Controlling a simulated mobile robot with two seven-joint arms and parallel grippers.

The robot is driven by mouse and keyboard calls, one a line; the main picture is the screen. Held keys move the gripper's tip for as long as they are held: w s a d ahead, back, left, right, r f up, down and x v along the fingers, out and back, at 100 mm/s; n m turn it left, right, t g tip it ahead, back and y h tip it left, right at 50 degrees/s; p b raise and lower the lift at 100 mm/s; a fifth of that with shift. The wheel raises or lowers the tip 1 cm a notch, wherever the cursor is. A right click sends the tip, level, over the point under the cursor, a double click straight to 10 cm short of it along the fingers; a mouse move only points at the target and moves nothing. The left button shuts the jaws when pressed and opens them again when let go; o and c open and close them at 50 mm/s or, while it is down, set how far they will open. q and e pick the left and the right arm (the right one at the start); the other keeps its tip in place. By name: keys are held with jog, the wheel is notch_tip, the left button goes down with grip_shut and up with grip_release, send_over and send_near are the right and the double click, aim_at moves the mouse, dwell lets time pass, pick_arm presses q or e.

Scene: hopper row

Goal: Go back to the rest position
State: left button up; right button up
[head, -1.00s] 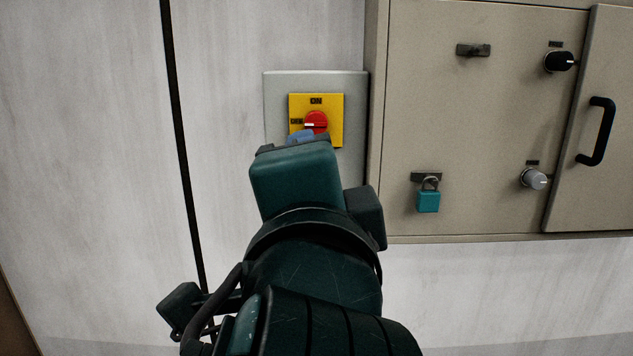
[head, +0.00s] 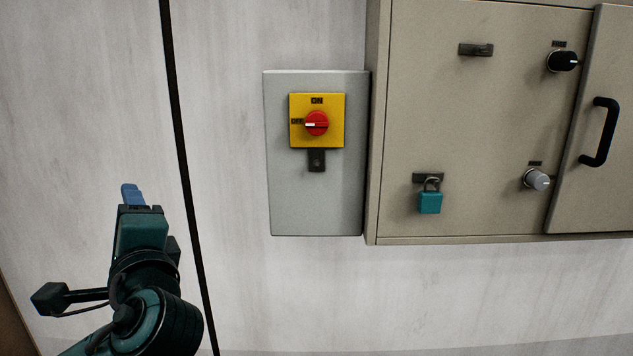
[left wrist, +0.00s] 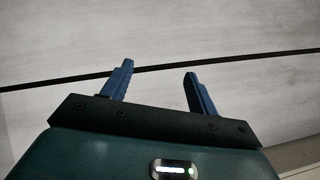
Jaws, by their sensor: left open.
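My left gripper (head: 132,196) is at the lower left of the head view, in front of the pale wall and left of the black vertical seam. In the left wrist view its two blue fingers (left wrist: 158,84) stand apart with nothing between them. The gripper is clear of the grey switch box (head: 315,205). The box carries a yellow plate (head: 334,138) with a red rotary knob (head: 316,123); the knob's white mark points left toward OFF. My right gripper does not show in either view.
A beige cabinet (head: 470,130) stands right of the switch box. It carries a teal padlock (head: 430,203) on a hasp, a black knob (head: 562,61), a grey knob (head: 537,180) and a door with a black handle (head: 600,132). The wall between gripper and box is free.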

pick_arm(q)
jog(key=s+d+f+g+h, duration=0.15)
jog(key=f+h, duration=0.35)
jog(key=f, duration=1)
jog(key=d+f+g+h, duration=0.2)
jog(key=f+h, duration=0.4)
jog(key=f, duration=0.9)
jog(key=s+f+n+g+h, duration=0.35)
jog(key=s+f+n, duration=0.25)
jog(key=s+f, duration=1)
jog(key=d+r+n+t+p, duration=0.2)
jog(key=d+r+n, duration=0.1)
jog(key=d+n, duration=0.2)
jog(key=shift+w+d+r, duration=0.25)
jog(key=shift+d, duration=0.9)
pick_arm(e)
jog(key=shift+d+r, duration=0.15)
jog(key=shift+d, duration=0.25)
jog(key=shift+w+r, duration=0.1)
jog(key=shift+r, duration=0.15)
